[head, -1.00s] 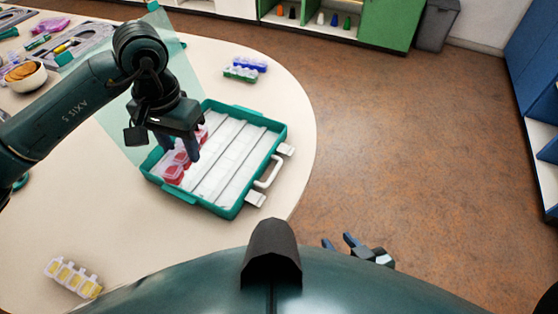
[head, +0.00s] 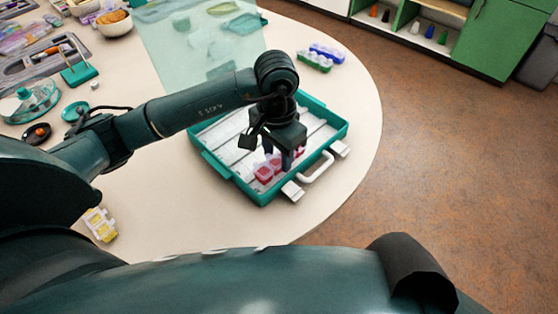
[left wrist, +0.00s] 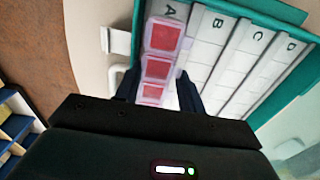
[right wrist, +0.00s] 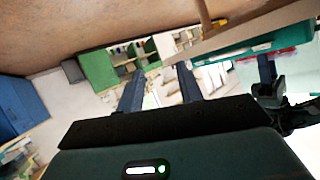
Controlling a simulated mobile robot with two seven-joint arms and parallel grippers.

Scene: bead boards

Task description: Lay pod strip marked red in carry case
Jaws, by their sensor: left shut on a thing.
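The pod strip with red pods (head: 265,172) is held between the fingers of my left gripper (head: 280,166), at the handle side of the teal carry case (head: 335,130). In the left wrist view the red strip (left wrist: 156,68) lies over the lane marked A, covering much of it; lanes B, C and D look empty. I cannot tell whether the strip touches the case floor. The case is open, its clear teal lid (head: 195,45) raised at the back. My right gripper (right wrist: 160,88) is open and empty in the right wrist view, away from the case.
A yellow pod strip (head: 101,224) lies on the table at the near left. Blue and green strips (head: 322,56) lie beyond the case. Bowls, trays and tools crowd the far left. The case handle (head: 318,167) faces the table's rounded edge.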

